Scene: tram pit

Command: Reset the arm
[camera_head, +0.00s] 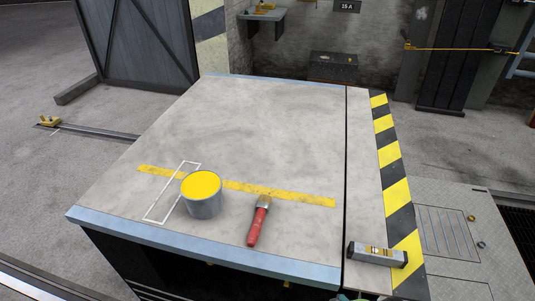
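Neither of my grippers shows in the head view, and no arm can be made out for sure. The grey worktop (270,125) fills the middle of the view. An open metal can of yellow paint (202,208) stands upright on it, over a yellow stripe (285,193). A white outlined rectangle (160,209) is marked just left of the can, and the can hides part of its right side. A brush with a red handle (258,226) lies right of the can, its bristle end pointing away from me.
A small level-like block (377,255) lies at the front right by the black-and-yellow edge strip (395,173). The far half of the worktop is clear. A dark metal gate (140,45) stands behind left. A small wall shelf (262,15) is at the back.

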